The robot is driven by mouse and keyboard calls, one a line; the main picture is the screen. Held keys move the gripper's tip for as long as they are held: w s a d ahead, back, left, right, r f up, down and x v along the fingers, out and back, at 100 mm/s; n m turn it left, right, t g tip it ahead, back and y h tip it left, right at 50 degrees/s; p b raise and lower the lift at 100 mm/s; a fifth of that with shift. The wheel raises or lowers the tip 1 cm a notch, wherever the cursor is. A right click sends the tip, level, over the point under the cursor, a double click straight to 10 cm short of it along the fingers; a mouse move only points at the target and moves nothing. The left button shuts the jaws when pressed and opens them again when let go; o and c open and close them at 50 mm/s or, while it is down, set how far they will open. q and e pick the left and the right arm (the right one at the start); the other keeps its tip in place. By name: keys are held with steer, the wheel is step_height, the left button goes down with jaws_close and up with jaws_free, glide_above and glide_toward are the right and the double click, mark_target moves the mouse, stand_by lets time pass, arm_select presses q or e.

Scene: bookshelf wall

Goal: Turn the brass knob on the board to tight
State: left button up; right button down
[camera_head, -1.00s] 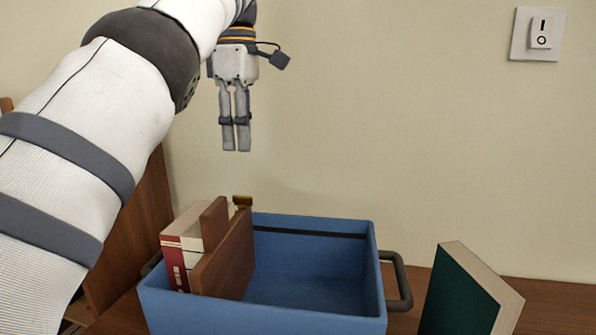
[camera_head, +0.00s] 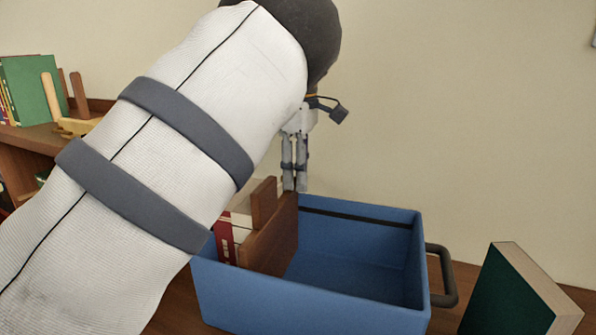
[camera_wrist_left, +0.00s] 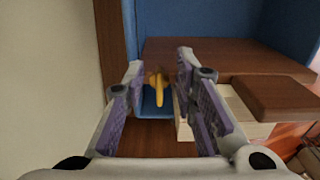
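The brass knob (camera_wrist_left: 158,87) shows in the left wrist view as a small yellow handle between and beyond my left fingers. In the head view I cannot make it out behind the fingertips. The brown board (camera_head: 275,238) stands upright at the left inside the blue bin (camera_head: 375,300). My left gripper (camera_head: 295,187) points down, its tips close to the board's far top corner. In the left wrist view the fingers (camera_wrist_left: 160,68) are apart, with nothing gripped. I cannot tell whether they touch the knob. My right gripper is not in view.
A red and white book (camera_head: 226,238) and a small wooden block (camera_head: 264,204) are beside the board. The bin's right side is empty. A dark green book (camera_head: 505,295) stands right of the bin's handle (camera_head: 446,275). A shelf with a green book (camera_head: 33,88) is at left.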

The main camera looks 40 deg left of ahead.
arm_select(q)
jaws_close()
steer(key=shift+r, duration=0.1)
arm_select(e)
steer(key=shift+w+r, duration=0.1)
arm_select(q)
steer(key=shift+s+a+m+p, duration=0.1)
steer(key=shift+s+m+p, duration=0.2)
steer(key=shift+m, duration=1.7)
steer(key=shift+s+d+m+p, duration=0.1)
steer(key=shift+s+m+p, duration=0.15)
steer(key=shift+m, duration=1.75)
steer(key=shift+s+a+m+p, duration=0.1)
steer(key=shift+s+m+p, duration=0.15)
steer(key=shift+m, duration=1.75)
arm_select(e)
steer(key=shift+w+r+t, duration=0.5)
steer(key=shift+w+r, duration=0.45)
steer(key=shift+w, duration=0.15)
